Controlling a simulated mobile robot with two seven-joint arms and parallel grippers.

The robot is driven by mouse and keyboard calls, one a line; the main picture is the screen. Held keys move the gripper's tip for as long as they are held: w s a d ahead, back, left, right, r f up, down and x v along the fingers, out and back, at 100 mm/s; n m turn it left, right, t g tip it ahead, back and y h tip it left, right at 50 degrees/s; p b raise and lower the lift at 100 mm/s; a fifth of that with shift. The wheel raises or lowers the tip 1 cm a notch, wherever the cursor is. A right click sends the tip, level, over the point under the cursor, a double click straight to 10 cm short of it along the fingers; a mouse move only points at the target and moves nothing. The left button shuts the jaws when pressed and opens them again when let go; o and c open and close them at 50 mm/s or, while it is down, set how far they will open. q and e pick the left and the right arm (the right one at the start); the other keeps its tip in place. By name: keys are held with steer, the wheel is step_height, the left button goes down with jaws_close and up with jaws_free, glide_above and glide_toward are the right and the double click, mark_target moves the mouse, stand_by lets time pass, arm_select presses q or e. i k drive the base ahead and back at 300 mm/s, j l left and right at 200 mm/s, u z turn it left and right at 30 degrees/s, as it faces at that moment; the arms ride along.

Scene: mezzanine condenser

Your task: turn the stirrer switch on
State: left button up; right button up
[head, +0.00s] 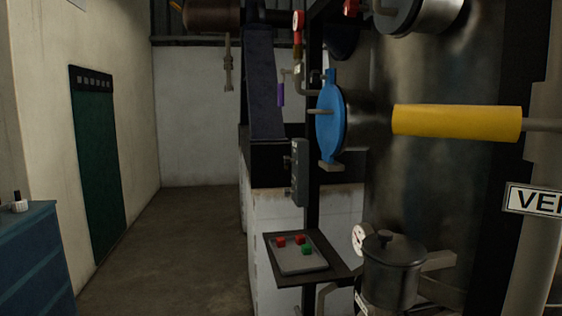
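A narrow grey box (299,172) is fixed upright to a dark post near the middle of the head view. Small parts stick out from its left side. It may carry the stirrer switch, but no label is readable and I cannot tell a switch position. Neither of my grippers shows in the head view.
A dark shelf (341,272) below the box bears a grey tray (300,262) with red and green blocks. A lidded metal pot (392,268), a blue flange (330,118) and a yellow-sleeved pipe (456,121) crowd the right. The floor (185,240) left of centre is clear.

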mark_target(287, 160)
steer(key=i+j, duration=0.1)
steer(key=j+z, duration=0.1)
steer(key=j, duration=0.2)
steer(key=i+j+z, duration=0.1)
steer(key=i+j, duration=0.45)
steer(key=i+j+z, duration=0.15)
steer(key=j, duration=0.3)
steer(key=i+j, duration=0.35)
steer(key=i+j+z, duration=0.15)
steer(key=j, duration=0.25)
steer(key=i+j, duration=0.3)
steer(key=i+j+z, duration=0.15)
steer(key=j, duration=0.35)
steer(key=i+j, duration=0.3)
steer(key=j+z, duration=0.05)
steer(key=j, duration=0.05)
